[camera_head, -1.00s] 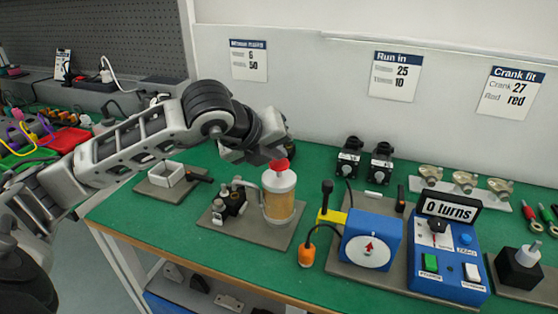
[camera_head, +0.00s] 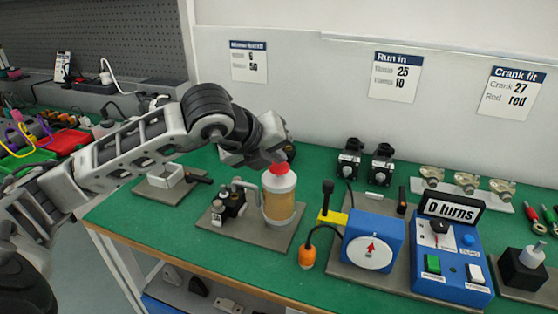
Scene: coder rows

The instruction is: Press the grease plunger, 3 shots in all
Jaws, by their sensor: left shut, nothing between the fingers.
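The grease pot (camera_head: 279,202) stands upright on a grey plate on the green bench, with amber grease showing through its clear wall. Its red plunger knob (camera_head: 279,168) sits on the white cap. My left gripper (camera_head: 276,157) is shut, right above the red knob, with its tips at or very close to the knob's top. I cannot tell whether they touch. My right gripper is not in view.
Two black motors (camera_head: 365,160) stand behind.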

